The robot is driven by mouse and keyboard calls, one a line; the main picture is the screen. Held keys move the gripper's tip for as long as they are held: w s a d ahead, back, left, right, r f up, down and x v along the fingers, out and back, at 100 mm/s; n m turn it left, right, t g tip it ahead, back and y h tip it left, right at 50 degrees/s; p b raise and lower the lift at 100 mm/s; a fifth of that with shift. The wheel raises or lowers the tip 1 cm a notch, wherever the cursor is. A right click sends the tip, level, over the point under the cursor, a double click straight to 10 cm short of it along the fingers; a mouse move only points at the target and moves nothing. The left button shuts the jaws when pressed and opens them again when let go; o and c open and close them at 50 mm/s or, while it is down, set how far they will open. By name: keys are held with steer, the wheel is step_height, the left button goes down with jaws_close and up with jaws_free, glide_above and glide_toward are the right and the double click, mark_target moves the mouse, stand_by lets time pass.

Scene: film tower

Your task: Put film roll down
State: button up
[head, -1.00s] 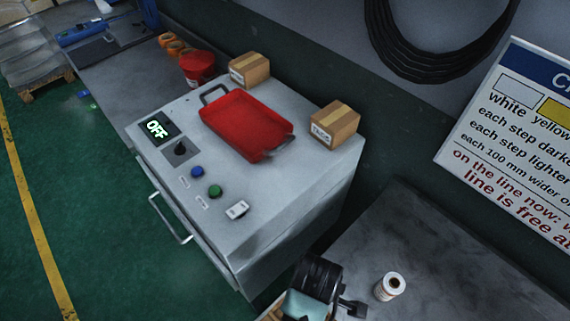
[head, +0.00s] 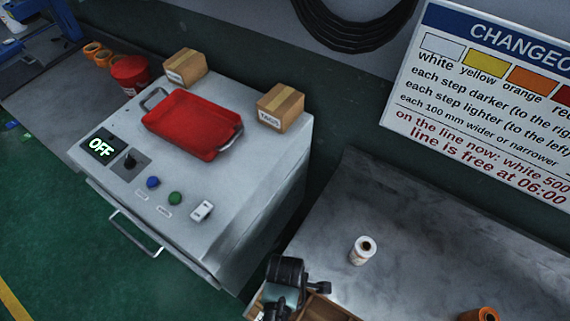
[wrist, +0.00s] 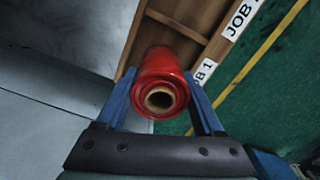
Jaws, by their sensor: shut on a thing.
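A red film roll (wrist: 160,85) with a brown core sits between the two blue fingers of my gripper (wrist: 162,78) in the wrist view. My gripper is shut on it. In the head view my arm end shows at the bottom, over the tray's edge (head: 328,312); the red roll is hidden there. I cannot tell whether the roll touches the tray.
A white roll (head: 363,252) stands on the grey bench (head: 415,255); an orange roll (head: 479,314) is at the bottom edge. Left is a grey machine (head: 235,205) reading OFF, bearing a red tray (head: 190,125) and two cardboard boxes. A changeover sign (head: 490,90) hangs behind.

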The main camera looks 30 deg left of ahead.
steer(key=shift+a+f, duration=0.1)
steer(key=o, duration=1.5)
steer(key=shift+o, duration=0.2)
